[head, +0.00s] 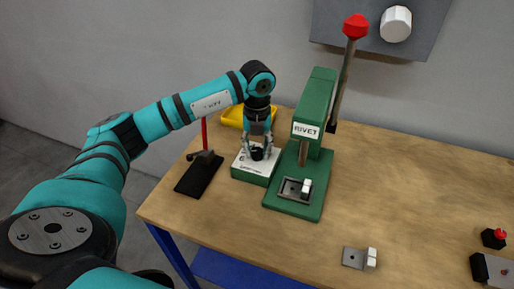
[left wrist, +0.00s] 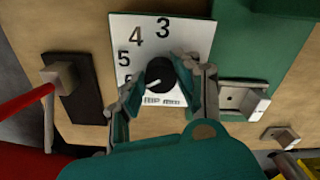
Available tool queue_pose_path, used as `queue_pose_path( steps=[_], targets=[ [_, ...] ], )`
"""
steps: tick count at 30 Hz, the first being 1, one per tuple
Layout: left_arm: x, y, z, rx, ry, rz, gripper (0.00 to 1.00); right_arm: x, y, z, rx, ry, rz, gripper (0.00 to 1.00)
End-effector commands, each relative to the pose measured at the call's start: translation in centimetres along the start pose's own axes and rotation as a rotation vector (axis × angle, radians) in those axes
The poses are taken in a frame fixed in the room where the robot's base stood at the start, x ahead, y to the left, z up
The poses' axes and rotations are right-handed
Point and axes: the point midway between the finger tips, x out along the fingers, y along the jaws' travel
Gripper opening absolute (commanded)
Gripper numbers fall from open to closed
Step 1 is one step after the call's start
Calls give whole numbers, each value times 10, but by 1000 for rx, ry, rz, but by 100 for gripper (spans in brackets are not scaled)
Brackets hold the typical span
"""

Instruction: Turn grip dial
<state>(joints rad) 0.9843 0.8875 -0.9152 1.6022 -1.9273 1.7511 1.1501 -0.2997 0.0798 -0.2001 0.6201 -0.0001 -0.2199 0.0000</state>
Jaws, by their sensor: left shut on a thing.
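The grip dial (head: 257,154) is a small black knob on a white-topped green box (head: 243,165) on the table. In the left wrist view the dial (left wrist: 160,73) sits on a white plate (left wrist: 190,35) with the numbers 3, 4 and 5 and lettering, partly hidden by my fingers. My left gripper (head: 257,148) points down over the box and is shut on the dial. In the left wrist view its fingers (left wrist: 165,92) lie on both sides of the knob. My right gripper is in neither view.
A green rivet press (head: 315,110) with a red-knobbed lever stands just right of the box. A black base (head: 199,175) with a red handle is to the left, a yellow tray (head: 233,117) behind. A small metal part (head: 354,258) lies in front; the table's middle right is clear.

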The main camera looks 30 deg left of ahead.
Motion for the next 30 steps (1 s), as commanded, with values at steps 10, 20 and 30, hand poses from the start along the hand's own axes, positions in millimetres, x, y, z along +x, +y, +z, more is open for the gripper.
queue_pose_path(
  steps=[10,20,30],
  targets=[
    [-2,0,1,-33,-5,-3,0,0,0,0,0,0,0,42],
    [-2,0,1,-33,-5,-3,44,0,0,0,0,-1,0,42],
    [-1,0,0,-31,-2,-1,55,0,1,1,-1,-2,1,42]
  ],
)
